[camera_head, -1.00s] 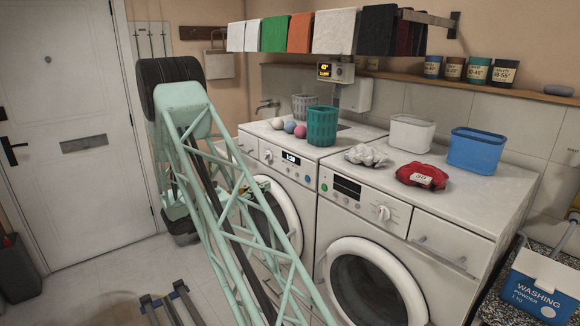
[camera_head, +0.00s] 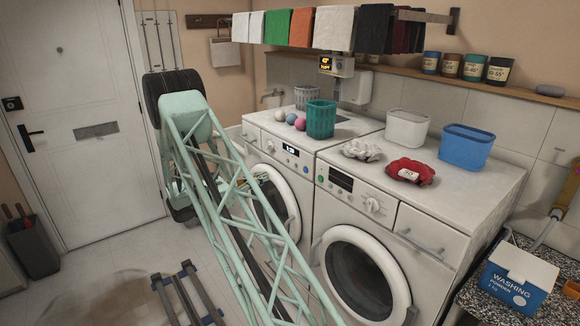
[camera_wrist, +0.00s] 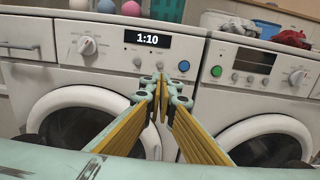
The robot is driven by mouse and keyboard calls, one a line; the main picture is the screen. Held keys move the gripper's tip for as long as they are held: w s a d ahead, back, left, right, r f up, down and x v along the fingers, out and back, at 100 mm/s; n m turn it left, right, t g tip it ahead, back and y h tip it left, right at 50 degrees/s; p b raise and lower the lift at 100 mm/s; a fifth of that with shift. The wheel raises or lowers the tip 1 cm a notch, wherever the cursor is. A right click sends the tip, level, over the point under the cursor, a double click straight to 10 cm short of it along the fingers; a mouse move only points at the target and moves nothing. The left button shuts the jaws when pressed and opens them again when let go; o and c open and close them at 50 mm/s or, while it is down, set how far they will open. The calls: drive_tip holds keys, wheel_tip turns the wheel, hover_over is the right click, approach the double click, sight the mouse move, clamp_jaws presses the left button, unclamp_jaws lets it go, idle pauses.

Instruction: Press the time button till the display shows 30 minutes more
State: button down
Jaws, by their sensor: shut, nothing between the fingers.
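The left washing machine (camera_wrist: 110,62) has a dark display (camera_wrist: 147,39) that reads 1:10 in the wrist view. A white knob (camera_wrist: 87,46) is left of the display. Small grey buttons (camera_wrist: 137,62) lie below it, with a blue button (camera_wrist: 184,66) at the right; their labels are too small to read. My gripper (camera_wrist: 163,84) is shut and empty, its yellow fingers pointing at the machine. The tips appear just below the button row; whether they touch the panel cannot be told. In the head view the display (camera_head: 290,150) is small and my arm hides part of this machine.
The right machine (camera_wrist: 262,80) has a dark screen and a green button (camera_wrist: 217,71). Baskets, coloured balls and cloths lie on top. A rail of towels (camera_head: 333,30) hangs above. A washing powder box (camera_head: 518,278) stands at the right.

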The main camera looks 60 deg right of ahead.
sight(295, 166)
drive_tip(key=shift+a+p, duration=0.1)
drive_tip(key=shift+p, duration=0.2)
drive_tip(key=shift+d, duration=0.2)
idle(0.3)
drive_tip(key=shift+b+x, duration=0.3)
drive_tip(key=shift+x, duration=6.45)
drive_tip(key=shift+d+f, duration=0.1)
drive_tip(key=shift+s+d, duration=0.2)
drive_tip(key=shift+d, duration=0.5)
drive_tip(key=shift+a, duration=0.1)
drive_tip(key=v, duration=1.4)
